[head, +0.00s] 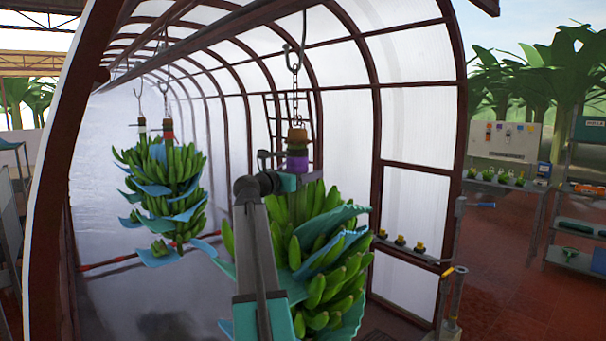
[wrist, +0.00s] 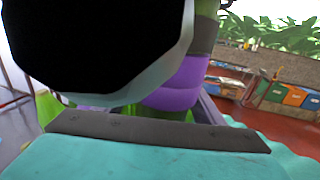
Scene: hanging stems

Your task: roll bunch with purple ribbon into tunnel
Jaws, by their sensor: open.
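The bunch with the purple ribbon (head: 298,160) hangs upright from a hook and chain at the near mouth of the tunnel (head: 455,60). Its green bananas (head: 325,285) have blue sheets between them. My gripper (head: 289,174) is open at the stem, level with the ribbon and just above the fruit. In the wrist view the purple ribbon (wrist: 172,92) shows close beyond the gripper's grey edge (wrist: 150,130). A large black shape hides part of the stem there. I cannot tell whether the jaws touch it.
Bunches with red (head: 168,130) and white (head: 141,128) ribbons hang deeper inside the tunnel on the left. An overhead rail (head: 215,38) runs inward. A red bar (head: 105,263) lies low behind. Posts (head: 457,295) and a shelf with yellow-topped items (head: 410,248) stand at right.

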